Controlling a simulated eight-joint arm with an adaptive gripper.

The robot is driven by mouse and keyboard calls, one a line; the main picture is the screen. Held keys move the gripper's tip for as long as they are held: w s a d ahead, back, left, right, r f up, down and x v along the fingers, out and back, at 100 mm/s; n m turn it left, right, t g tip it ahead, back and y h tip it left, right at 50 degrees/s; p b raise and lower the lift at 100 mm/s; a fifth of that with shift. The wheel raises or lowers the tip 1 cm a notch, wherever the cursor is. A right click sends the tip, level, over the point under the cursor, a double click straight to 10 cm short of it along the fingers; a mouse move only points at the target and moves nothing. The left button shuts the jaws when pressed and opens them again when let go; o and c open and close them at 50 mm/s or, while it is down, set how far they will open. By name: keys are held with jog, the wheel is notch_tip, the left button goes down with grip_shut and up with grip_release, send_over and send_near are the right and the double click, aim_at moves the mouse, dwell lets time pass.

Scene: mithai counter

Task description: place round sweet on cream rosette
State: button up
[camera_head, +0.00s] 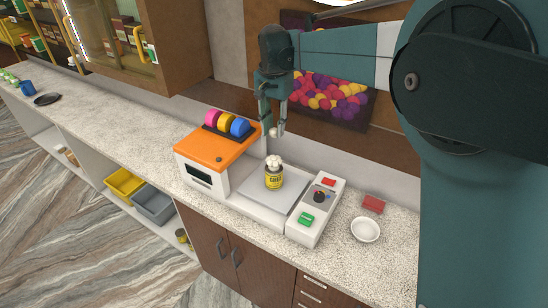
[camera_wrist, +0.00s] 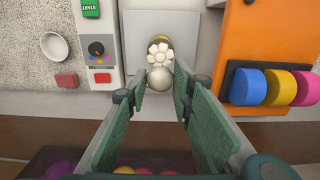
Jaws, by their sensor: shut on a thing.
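My gripper (camera_head: 273,128) is shut on a small white round sweet (camera_head: 275,132) and holds it above the counter, behind and above the can. In the wrist view the round sweet (camera_wrist: 160,79) sits between the two fingertips (camera_wrist: 160,95). A white cream rosette (camera_head: 273,160) tops a yellow labelled can (camera_head: 274,181), which stands upright on a white platform. In the wrist view the rosette (camera_wrist: 160,52) appears just beyond the sweet, and the sweet partly overlaps its near edge. The can is mostly hidden there.
The white platform (camera_head: 253,205) lies between an orange-topped machine (camera_head: 216,150) bearing pink, yellow and blue rolls and a control panel (camera_head: 318,205) with a green button. A white bowl (camera_head: 366,230) and red block (camera_head: 373,204) sit at right. A wall stands behind.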

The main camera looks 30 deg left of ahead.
send_over(274, 158)
jog(key=shift+f, duration=3.1)
jog(key=shift+f, duration=0.1)
jog(key=shift+f, duration=1.75)
jog(key=shift+f, duration=0.15)
jog(key=o, duration=0.8)
notch_tip(274, 158, up, 12)
jog(key=shift+r, duration=0.15)
